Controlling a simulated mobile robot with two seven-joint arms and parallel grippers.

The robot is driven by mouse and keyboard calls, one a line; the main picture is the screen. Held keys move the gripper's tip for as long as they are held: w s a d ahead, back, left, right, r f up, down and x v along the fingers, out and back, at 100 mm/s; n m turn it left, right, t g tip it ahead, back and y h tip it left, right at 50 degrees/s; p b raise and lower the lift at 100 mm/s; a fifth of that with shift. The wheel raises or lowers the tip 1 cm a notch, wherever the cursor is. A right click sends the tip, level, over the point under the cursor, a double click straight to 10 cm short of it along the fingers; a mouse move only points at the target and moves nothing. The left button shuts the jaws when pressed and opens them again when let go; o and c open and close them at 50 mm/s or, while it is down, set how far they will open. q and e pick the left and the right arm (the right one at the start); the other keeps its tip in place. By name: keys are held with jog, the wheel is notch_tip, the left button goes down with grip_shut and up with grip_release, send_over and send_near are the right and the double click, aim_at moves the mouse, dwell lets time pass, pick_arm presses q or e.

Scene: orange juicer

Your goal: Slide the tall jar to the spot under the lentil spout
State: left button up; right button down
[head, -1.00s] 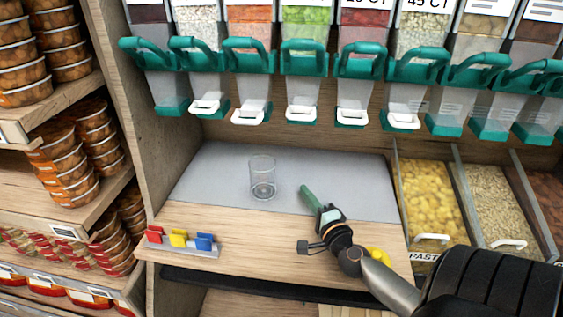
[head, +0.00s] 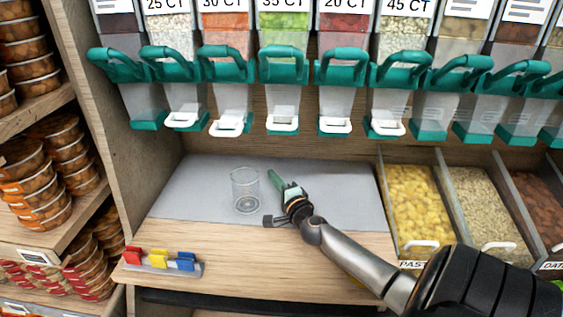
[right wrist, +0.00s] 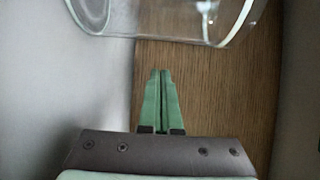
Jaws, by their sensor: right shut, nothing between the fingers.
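The tall jar (head: 246,192) is a clear, empty glass standing upright on the grey mat (head: 200,178) below the dispensers. My right gripper (head: 272,176) has green fingers, shut and empty, just right of the jar. In the right wrist view the closed fingertips (right wrist: 161,76) point at the jar's glass wall (right wrist: 165,22), with a small gap visible. Several dispenser spouts with white flaps hang above. An orange-filled dispenser (head: 226,45) looks like lentils, but I cannot read its contents; its spout (head: 228,115) is above and slightly left of the jar. My left gripper is out of view.
A small rack with red, yellow and blue clips (head: 160,262) sits at the front left of the wooden counter (head: 270,255). Bins of pasta (head: 418,205) and grain are at right, stacked cans (head: 35,185) at left. The mat is otherwise clear.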

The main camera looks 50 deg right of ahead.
aim_at(259, 204)
jog(key=a, duration=0.4)
jog(key=shift+s, duration=0.1)
jog(key=shift+a+r+p, duration=0.1)
jog(key=shift+a+p, duration=0.45)
jog(key=shift+p, duration=0.1)
jog(key=shift+a, duration=0.45)
jog(key=p+v, duration=0.1)
jog(key=v, duration=1.1)
jog(key=shift+s, duration=0.25)
